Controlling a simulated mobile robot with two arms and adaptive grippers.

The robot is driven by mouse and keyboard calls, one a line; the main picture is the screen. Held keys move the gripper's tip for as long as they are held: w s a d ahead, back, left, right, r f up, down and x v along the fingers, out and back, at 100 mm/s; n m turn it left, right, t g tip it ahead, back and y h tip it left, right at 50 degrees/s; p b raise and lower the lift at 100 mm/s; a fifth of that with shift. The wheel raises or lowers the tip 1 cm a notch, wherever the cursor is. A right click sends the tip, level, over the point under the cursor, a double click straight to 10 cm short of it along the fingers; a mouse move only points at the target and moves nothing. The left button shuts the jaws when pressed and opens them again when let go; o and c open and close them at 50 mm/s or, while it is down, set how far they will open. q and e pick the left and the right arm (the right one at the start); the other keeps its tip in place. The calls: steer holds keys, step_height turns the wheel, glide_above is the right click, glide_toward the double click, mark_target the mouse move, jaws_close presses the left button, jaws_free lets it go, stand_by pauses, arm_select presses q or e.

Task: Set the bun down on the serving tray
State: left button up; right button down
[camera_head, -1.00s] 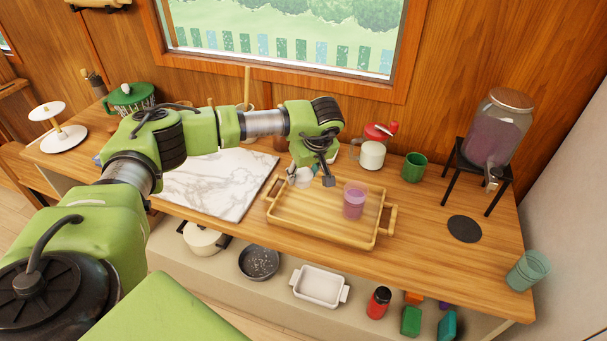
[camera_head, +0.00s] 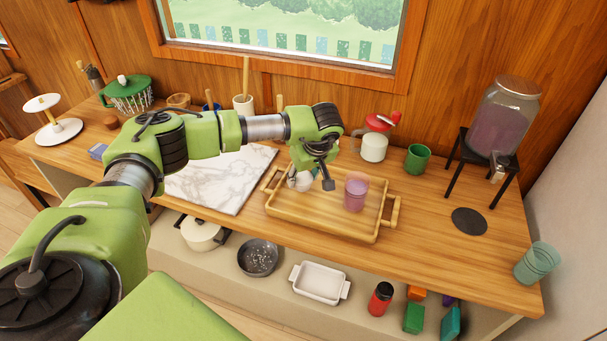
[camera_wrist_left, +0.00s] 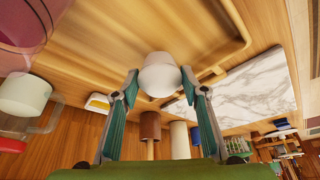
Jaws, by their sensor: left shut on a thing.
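My left gripper (camera_head: 312,183) is over the left part of the wooden serving tray (camera_head: 320,230), fingers pointing down. It is shut on a pale rounded thing, which I take for the bun (camera_head: 301,181). In the left wrist view the bun (camera_wrist_left: 160,76) sits between the two fingertips (camera_wrist_left: 160,88), with the tray floor (camera_wrist_left: 130,35) behind it. I cannot tell whether the bun touches the tray. A glass of purple drink (camera_head: 355,195) stands on the tray, right of the gripper. My right gripper is not in view.
A marble slab (camera_head: 215,182) lies left of the tray. The counter right of the tray is mostly clear.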

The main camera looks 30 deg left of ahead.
arm_select(q)
steer(key=shift+f+b, duration=0.35)
steer(key=shift+f, duration=0.55)
steer(key=shift+f, duration=0.2)
steer(key=o, duration=1.2)
steer(key=shift+d, duration=0.1)
steer(key=v, duration=1.2)
jaws_close()
